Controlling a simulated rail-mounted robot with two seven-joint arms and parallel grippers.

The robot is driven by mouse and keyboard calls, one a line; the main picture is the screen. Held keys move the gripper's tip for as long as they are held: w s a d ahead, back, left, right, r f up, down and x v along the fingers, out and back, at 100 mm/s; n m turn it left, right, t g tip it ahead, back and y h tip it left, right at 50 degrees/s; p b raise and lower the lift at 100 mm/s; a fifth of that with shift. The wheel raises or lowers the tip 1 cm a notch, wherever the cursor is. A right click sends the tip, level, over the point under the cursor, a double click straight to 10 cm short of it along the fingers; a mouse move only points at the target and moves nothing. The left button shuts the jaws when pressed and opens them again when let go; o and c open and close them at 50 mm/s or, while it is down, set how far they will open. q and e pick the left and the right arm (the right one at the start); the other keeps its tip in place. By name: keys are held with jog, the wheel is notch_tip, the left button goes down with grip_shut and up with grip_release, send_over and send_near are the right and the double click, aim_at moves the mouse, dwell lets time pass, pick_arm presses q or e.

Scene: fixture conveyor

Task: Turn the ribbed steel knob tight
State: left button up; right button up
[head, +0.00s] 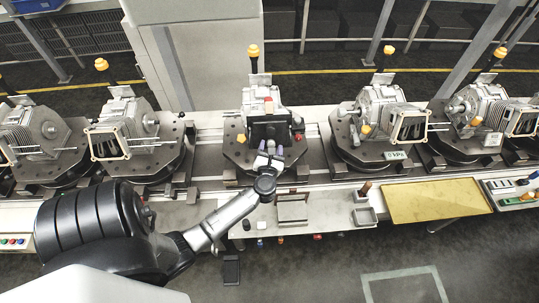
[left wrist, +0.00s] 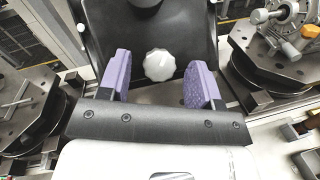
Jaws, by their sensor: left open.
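The ribbed steel knob (left wrist: 160,65) shows in the left wrist view as a pale, lobed round knob on the face of a dark plate (left wrist: 150,30). My left gripper (left wrist: 158,82) is open, with one purple finger pad on each side of the knob in the picture. Gaps show between the knob and both pads, and nothing is held. In the head view my left gripper (head: 269,152) is in front of the dark plate on the middle fixture. The knob is too small to make out clearly there. My right gripper is in neither view.
The middle fixture's round dark base (head: 237,157) sits on the conveyor. Other fixtures with grey machine housings (head: 380,115) stand to the left and right. In front are a yellowish tray (head: 430,200) and a small grey bin (head: 364,217).

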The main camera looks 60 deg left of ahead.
pick_arm(q)
jog(key=b+v, duration=0.3)
jog(key=v, duration=1)
jog(key=shift+s+d+b, duration=0.25)
jog(key=shift+s+b, duration=0.05)
jog(key=shift+b, duration=0.05)
